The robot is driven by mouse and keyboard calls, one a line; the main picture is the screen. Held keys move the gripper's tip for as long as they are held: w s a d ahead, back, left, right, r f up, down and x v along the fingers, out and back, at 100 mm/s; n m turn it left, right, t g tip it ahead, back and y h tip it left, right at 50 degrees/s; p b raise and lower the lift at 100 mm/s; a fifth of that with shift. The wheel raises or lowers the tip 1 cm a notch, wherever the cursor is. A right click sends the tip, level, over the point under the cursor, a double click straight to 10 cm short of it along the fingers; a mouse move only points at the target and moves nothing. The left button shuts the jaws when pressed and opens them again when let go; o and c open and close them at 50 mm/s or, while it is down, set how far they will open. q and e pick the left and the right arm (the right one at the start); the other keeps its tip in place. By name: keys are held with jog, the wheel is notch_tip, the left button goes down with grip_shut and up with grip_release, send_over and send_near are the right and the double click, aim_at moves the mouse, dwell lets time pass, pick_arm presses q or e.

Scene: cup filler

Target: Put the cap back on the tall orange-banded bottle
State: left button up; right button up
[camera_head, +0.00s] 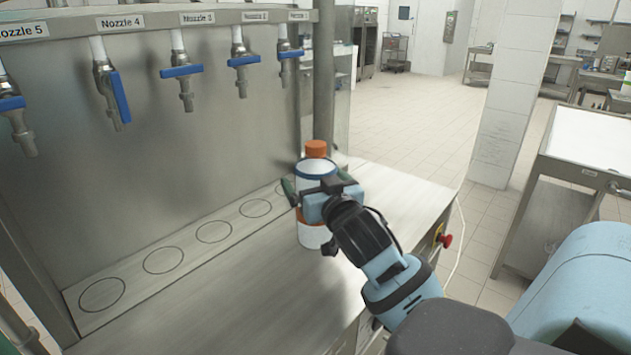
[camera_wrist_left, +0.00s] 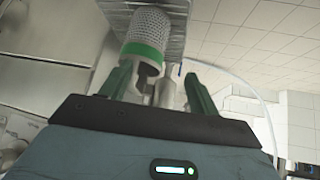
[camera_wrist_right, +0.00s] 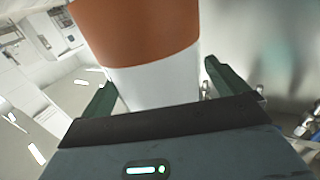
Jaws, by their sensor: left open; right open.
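The tall bottle (camera_head: 312,236) stands upright on the steel counter near the right end of the filler. It is white, with a blue ring near its shoulder and an orange band (camera_wrist_right: 138,38) lower down.
A row of nozzles with blue handles (camera_head: 182,72) hangs above a strip of marked circles (camera_head: 213,232). The counter (camera_head: 270,295) left of the bottle is clear. A red button (camera_head: 446,241) is on the counter's right side. A green-banded mesh cylinder (camera_wrist_left: 145,52) shows beyond my left gripper.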

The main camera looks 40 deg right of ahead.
jog(key=shift+r, duration=0.1)
pick_arm(q)
jog(key=shift+t, duration=0.5)
jog(key=w+r+p, duration=0.2)
jog(key=r, duration=0.1)
jog(key=w+r+p, duration=0.1)
jog(key=shift+a+r, duration=0.2)
jog(key=shift+r, duration=0.05)
pick_arm(e)
jog(key=v, duration=1.2)
pick_arm(q)
jog(key=shift+f, duration=0.1)
